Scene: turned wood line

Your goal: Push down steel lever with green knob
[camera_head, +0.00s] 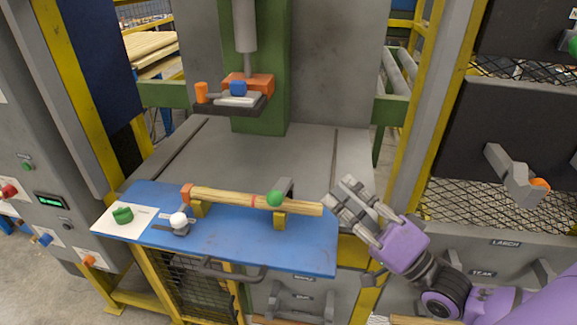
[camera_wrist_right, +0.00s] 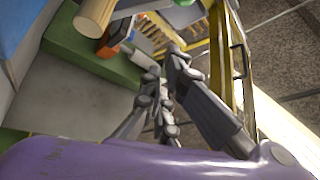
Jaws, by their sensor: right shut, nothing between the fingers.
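A green knob (camera_head: 275,199) sits at the front of a short grey steel lever (camera_head: 286,186) on the blue table, overlapping the wooden rod (camera_head: 235,199) in the picture. Another green knob (camera_head: 573,44) is cut by the right edge of the head view; whether it sits on a lever cannot be told. My right gripper (camera_head: 339,191) is shut and empty, just right of the rod's right end and apart from the first knob. In the right wrist view its fingers (camera_wrist_right: 163,68) show near the middle, with a wooden end (camera_wrist_right: 92,18) at upper left. My left gripper is not in view.
The blue table (camera_head: 300,257) also bears a white knob (camera_head: 178,219) and a green piece (camera_head: 122,214) on white paper. An orange-tipped steel lever (camera_head: 515,178) juts from the right panel. A press platform (camera_head: 232,108) stands behind. The grey bed between is clear.

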